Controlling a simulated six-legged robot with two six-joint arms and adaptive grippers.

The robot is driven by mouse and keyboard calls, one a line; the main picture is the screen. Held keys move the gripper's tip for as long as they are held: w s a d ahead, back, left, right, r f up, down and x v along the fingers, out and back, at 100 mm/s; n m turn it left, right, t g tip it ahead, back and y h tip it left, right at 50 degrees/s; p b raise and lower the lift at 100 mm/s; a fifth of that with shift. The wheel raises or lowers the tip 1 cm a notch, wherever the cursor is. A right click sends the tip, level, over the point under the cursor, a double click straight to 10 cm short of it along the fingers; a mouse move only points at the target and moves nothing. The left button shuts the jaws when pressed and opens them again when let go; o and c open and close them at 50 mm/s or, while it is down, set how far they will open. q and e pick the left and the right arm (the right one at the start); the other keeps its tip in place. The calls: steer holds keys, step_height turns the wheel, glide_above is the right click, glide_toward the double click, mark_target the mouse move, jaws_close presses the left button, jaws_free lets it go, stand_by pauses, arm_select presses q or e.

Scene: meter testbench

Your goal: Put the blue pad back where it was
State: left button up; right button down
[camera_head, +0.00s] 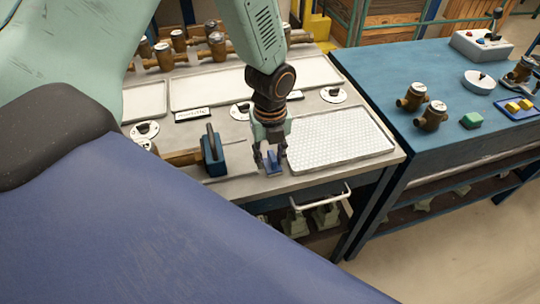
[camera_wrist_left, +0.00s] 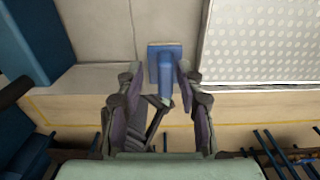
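The blue pad (camera_head: 272,163) is at the front edge of the grey bench top, just left of the white perforated tray. In the left wrist view the pad (camera_wrist_left: 165,60) has a flat square plate and a narrower stem pointing toward my gripper. My left gripper (camera_head: 271,152) points down at the pad. In the wrist view its two fingers (camera_wrist_left: 158,78) are apart, one on each side of the pad. A gap shows on the left, and the right finger is very close to the pad; I cannot tell whether it touches. My right gripper is not in view.
The perforated tray (camera_head: 338,137) lies right of the pad. A blue clamp-like block (camera_head: 212,152) stands to the left. Brass meters (camera_head: 217,44) line the back. A blue table (camera_head: 395,75) with meters stands at the right. A drawer handle (camera_head: 320,197) juts out below.

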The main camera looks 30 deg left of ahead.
mark_target(270, 156)
arm_select(q)
step_height(270, 156, up, 12)
steer(key=shift+p, duration=0.35)
steer(key=shift+s+f, duration=0.1)
steer(key=shift+s, duration=0.05)
